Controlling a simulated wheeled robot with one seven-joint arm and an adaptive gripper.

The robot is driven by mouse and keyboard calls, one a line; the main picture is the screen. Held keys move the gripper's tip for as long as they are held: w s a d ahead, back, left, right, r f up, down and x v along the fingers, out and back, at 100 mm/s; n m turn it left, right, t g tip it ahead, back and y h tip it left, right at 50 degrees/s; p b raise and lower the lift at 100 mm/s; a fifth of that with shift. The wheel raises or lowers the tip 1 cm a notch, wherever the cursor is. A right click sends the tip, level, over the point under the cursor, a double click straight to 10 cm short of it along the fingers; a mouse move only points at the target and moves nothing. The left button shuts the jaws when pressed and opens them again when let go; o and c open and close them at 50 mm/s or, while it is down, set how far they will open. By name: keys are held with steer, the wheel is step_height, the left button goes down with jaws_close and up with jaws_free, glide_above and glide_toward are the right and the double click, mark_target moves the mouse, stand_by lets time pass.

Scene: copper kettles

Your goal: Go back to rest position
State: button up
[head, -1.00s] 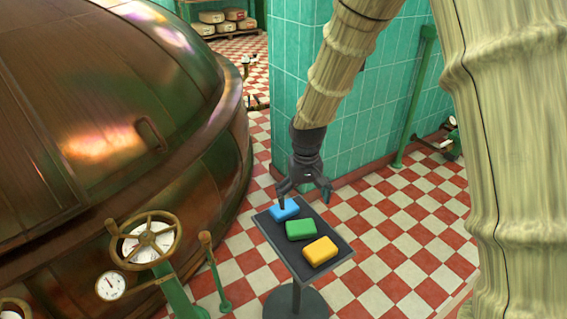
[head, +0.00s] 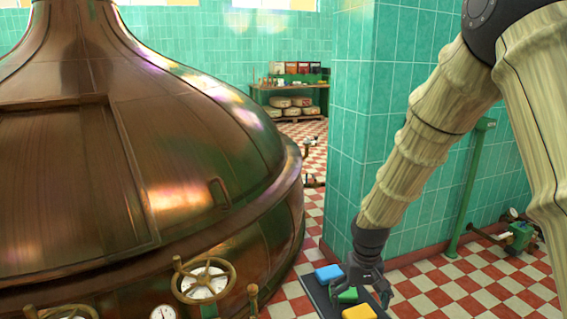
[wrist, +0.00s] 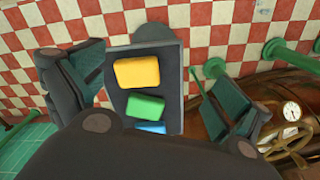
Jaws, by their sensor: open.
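My gripper (head: 366,291) is open and empty, pointing down over the small dark stand at the lower edge of the head view. In the wrist view its two fingers (wrist: 158,92) are spread wide on either side of the stand top (wrist: 172,60). On the stand lie a blue block (head: 328,273), a green block (head: 348,296) and a yellow block (head: 359,312). The wrist view shows the yellow block (wrist: 137,72), the green block (wrist: 144,106) and part of the blue block (wrist: 151,127), which my gripper body partly hides.
A large copper kettle (head: 130,170) with a brass handwheel (head: 204,280) fills the left. A green tiled pillar (head: 352,130) stands behind my arm. A green post (head: 470,185) stands at right. Checkered floor (head: 470,285) is open at lower right.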

steer(key=s+d+f, duration=0.2)
steer(key=s+f, duration=2.2)
steer(key=f, duration=0.5)
steer(key=s+d+f, duration=0.1)
steer(key=s+f, duration=0.2)
steer(key=s, duration=0.9)
step_height(320, 180, up, 14)
steer(key=p, duration=1.4)
steer(key=shift+d, duration=0.15)
